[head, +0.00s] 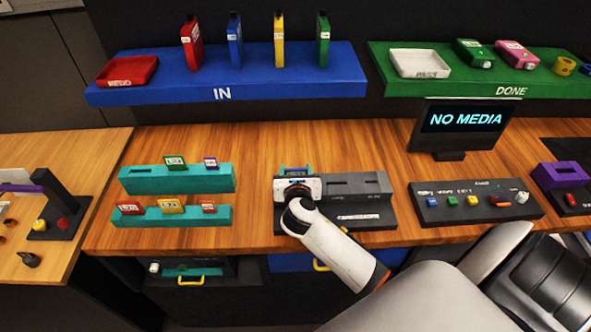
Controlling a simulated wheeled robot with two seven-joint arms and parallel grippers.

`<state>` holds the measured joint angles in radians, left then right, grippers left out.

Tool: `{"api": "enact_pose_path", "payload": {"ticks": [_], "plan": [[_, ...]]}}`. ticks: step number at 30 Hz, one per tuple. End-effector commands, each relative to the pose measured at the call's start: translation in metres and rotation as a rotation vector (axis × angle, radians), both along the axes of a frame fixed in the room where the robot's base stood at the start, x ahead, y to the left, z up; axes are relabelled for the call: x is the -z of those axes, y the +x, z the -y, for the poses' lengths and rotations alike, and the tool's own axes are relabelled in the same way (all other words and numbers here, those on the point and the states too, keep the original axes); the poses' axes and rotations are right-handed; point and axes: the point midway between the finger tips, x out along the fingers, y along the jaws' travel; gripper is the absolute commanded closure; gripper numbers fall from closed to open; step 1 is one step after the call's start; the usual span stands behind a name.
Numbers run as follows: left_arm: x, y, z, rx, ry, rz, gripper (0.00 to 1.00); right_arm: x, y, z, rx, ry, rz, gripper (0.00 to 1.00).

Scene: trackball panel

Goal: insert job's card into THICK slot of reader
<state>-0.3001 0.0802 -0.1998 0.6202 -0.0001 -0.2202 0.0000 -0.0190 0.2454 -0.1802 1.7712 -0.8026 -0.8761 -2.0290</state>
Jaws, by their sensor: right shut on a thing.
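The dark grey reader (358,192) lies on the wooden counter, with a slot visible in the top of its right block. My right gripper (297,186) is over the reader's left part and hides most of it. It is shut on a blue card (296,171), of which only a strip shows behind the fingers. I cannot tell whether the card is in a slot. A screen (464,120) reads "NO MEDIA". Two teal racks (180,184) at left hold green, purple, red, yellow and orange cards. My left gripper is not in view.
A blue IN shelf (330,80) holds a red tray and upright coloured folders. A green DONE shelf (440,87) holds a white tray and several items. A button panel (475,210) stands right of the reader. Bare counter lies between racks and reader.

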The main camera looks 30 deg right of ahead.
Motion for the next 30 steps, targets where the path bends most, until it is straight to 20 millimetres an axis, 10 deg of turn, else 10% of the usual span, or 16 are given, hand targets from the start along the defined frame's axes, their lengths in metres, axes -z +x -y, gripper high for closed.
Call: {"api": "enact_pose_path", "payload": {"ticks": [27,28,30], "plan": [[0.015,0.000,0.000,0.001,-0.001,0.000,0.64,0.025,0.000,0.000,0.000,0.000,-0.001,0.69],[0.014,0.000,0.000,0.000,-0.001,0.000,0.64,0.024,0.000,0.000,0.001,0.000,-0.002,0.43],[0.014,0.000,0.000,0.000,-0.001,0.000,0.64,0.024,-0.001,0.000,0.000,0.001,-0.003,0.31]]}}
